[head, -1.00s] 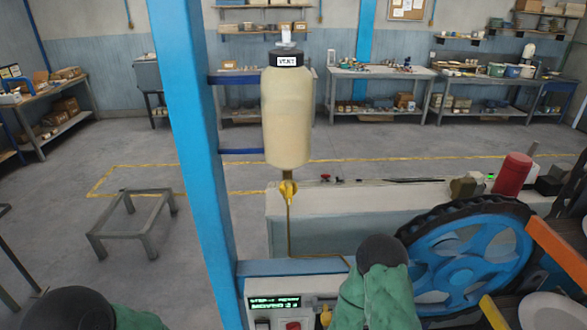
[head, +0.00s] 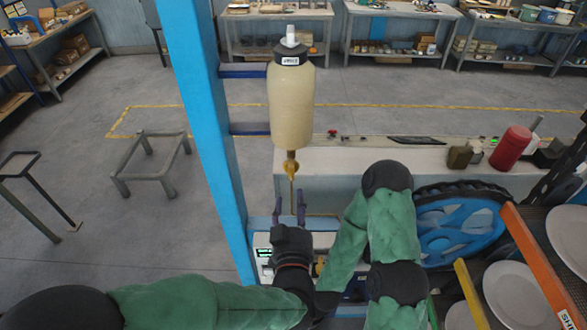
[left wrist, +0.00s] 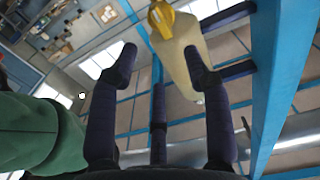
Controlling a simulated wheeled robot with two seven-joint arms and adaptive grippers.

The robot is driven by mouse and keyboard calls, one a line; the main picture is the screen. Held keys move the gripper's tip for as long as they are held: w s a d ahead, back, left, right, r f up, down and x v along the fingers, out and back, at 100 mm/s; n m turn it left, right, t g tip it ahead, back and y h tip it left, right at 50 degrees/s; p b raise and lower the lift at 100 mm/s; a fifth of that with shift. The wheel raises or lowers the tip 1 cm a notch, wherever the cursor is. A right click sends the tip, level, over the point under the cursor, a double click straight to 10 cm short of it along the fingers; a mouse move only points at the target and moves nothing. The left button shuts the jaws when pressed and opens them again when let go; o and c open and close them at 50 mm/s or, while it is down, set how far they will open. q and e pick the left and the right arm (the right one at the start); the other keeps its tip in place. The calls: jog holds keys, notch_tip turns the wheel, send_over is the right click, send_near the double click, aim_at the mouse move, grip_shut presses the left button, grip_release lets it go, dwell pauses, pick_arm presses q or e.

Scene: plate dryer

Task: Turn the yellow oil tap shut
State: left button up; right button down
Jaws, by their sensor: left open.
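The yellow oil tap (head: 290,168) sits under a cream oil bottle (head: 291,105) with a black cap, fixed beside a blue post. A thin pipe runs down from the tap. My left gripper (head: 289,207) is just below the tap, fingers pointing up, open and empty. In the left wrist view the tap (left wrist: 162,18) shows at the top, beyond the open fingers (left wrist: 162,68), with the bottle (left wrist: 186,65) behind it. The tap is apart from the fingers. My right arm, in a green sleeve, is right of the left gripper; its gripper cannot be made out.
A blue post (head: 208,140) stands close left of the bottle. A blue wheel (head: 460,232) and a rack of white plates (head: 520,292) are on the right. A control panel (head: 264,262) is low behind my left gripper. A low grey frame (head: 150,165) stands on the floor.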

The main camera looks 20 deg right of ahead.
aim_at(293, 174)
pick_arm(q)
jog(key=p+x, duration=0.2)
jog(key=x, duration=0.8)
jog(key=shift+f, duration=0.1)
grip_shut()
